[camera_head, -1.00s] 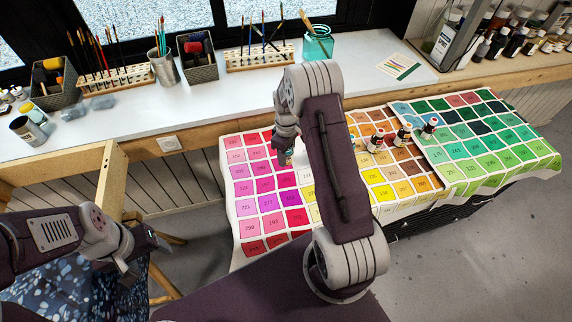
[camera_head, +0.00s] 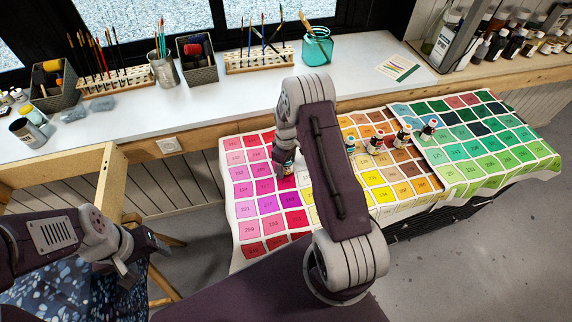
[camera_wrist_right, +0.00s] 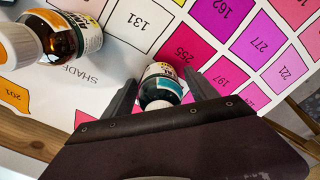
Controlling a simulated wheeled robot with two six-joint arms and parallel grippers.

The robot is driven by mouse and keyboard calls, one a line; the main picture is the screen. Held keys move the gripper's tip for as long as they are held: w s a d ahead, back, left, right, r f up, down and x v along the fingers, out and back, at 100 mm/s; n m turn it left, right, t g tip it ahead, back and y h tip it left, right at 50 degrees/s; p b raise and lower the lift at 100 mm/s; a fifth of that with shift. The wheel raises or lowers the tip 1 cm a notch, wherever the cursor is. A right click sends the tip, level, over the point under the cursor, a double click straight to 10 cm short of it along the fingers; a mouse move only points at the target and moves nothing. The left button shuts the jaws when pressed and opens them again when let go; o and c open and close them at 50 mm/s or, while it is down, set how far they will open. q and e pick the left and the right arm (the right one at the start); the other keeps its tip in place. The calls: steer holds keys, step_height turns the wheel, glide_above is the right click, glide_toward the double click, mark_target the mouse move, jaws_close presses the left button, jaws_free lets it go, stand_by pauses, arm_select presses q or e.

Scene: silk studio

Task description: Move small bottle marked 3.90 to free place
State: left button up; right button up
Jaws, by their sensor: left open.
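A small bottle (camera_wrist_right: 160,82) with a white cap and a teal band is between the two fingers of my right gripper (camera_wrist_right: 160,90), which looks shut on it. Its marking is not readable. In the head view the bottle (camera_head: 287,168) shows below the right gripper (camera_head: 283,155), low over the pink cells of the left chart (camera_head: 238,207). I cannot tell whether it touches the chart. My left gripper (camera_head: 138,255) is open and empty at the lower left, away from the charts.
Several other small bottles (camera_head: 376,144) stand in a row on the orange and brown cells and by the green chart (camera_head: 500,165). Pots, brushes and baskets line the windowsill (camera_head: 230,95).

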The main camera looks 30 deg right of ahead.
step_height(320, 180, up, 12)
steer(key=shift+r, duration=0.15)
steer(key=shift+s+a+r, duration=0.1)
steer(key=shift+a, duration=0.05)
steer(key=s+a+r+m, duration=0.2)
steer(key=s+a, duration=0.3)
steer(key=s, duration=0.4)
steer(key=s+a+r+m+t, duration=0.1)
steer(key=s+a+m, duration=0.3)
steer(key=s, duration=0.5)
steer(key=shift+a+r, duration=0.5)
steer(key=shift+a, duration=0.35)
steer(key=shift+s, duration=0.15)
